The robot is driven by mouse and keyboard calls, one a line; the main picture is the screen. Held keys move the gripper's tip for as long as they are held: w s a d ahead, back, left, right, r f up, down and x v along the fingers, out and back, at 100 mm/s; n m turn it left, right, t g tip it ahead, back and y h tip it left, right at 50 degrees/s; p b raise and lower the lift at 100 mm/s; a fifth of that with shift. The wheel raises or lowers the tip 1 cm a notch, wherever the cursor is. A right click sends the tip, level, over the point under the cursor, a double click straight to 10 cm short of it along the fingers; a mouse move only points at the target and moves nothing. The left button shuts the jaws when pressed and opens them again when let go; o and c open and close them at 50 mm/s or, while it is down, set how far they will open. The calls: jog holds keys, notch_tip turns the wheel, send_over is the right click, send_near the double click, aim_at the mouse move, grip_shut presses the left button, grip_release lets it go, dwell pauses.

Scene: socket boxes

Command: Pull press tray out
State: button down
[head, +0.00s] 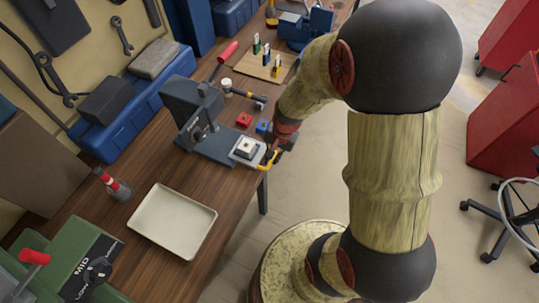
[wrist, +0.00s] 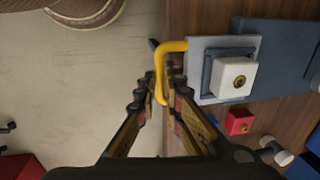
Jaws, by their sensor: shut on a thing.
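The press (head: 192,112) is a dark grey machine with a red-tipped lever, standing on the wooden bench. Its light grey press tray (head: 257,159) sticks out from the base toward the bench edge and carries a white block with a brass-coloured centre (wrist: 235,80). The tray's yellow handle (wrist: 159,72) points toward my gripper. My gripper (wrist: 165,85) is shut on the yellow handle, with its fingers on either side of the bar. In the head view my gripper (head: 277,150) is partly hidden by its own arm at the bench edge.
A red block (head: 244,120) and a blue block (head: 263,126) lie beside the press. The floor (wrist: 70,85) beside the bench is clear.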

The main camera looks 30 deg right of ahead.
jog(key=c, duration=1.9)
grip_release()
notch_tip(320, 180, up, 12)
jog(key=s+d, duration=0.1)
jog(key=shift+s+d, duration=0.15)
jog(key=shift+s, duration=0.15)
jog(key=shift+f, duration=0.1)
